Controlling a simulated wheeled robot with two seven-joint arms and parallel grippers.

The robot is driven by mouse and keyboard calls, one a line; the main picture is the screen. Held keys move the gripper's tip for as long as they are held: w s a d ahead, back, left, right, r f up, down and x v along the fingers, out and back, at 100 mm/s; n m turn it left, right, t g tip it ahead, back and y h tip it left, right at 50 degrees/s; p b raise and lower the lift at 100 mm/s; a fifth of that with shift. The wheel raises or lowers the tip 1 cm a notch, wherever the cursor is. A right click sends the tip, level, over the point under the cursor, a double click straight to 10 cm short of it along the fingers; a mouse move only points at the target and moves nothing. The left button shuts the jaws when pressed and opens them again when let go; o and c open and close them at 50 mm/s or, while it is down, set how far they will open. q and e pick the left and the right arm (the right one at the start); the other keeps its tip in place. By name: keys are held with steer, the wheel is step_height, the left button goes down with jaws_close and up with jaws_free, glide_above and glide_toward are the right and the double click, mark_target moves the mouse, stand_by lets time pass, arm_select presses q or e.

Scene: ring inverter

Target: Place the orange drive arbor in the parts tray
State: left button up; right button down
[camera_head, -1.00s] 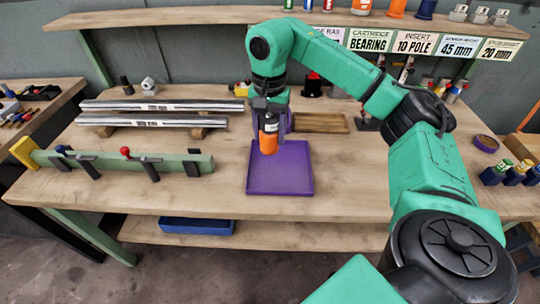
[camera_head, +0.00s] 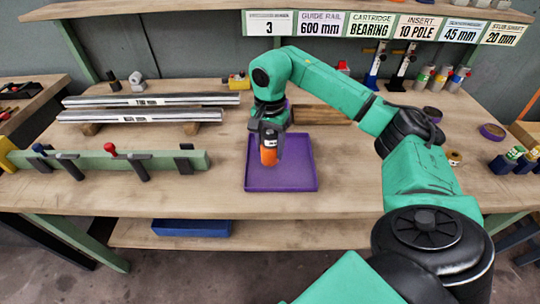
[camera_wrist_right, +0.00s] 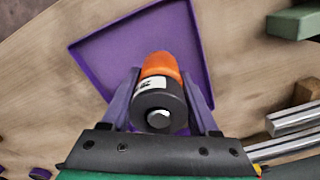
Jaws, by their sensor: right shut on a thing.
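The orange drive arbor (camera_head: 269,157) has an orange body and a dark end with a white label. It also shows in the right wrist view (camera_wrist_right: 160,66), with its dark end facing the camera. My right gripper (camera_head: 268,140) is shut on the arbor and holds it upright above the purple parts tray (camera_head: 290,184). The tray is flat, low-walled and appears empty; its floor also shows in the right wrist view (camera_wrist_right: 120,55). The exact gap between arbor and tray is hard to tell. My left gripper is not in view.
Two metal rails (camera_head: 150,100) lie on wooden blocks at the left. A green bar with clamps (camera_head: 110,162) stands at the front left. Small bottles (camera_head: 512,155) and rings stand at the right. A blue bin (camera_head: 192,228) sits on the lower shelf.

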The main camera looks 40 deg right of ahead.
mark_target(269, 131)
step_height(269, 131, down, 3)
steer(key=shift+f, duration=0.35)
steer(key=shift+c, duration=0.7)
jaws_free()
step_height(269, 131, up, 11)
steer(key=shift+r, duration=0.7)
steer(key=shift+f, duration=0.1)
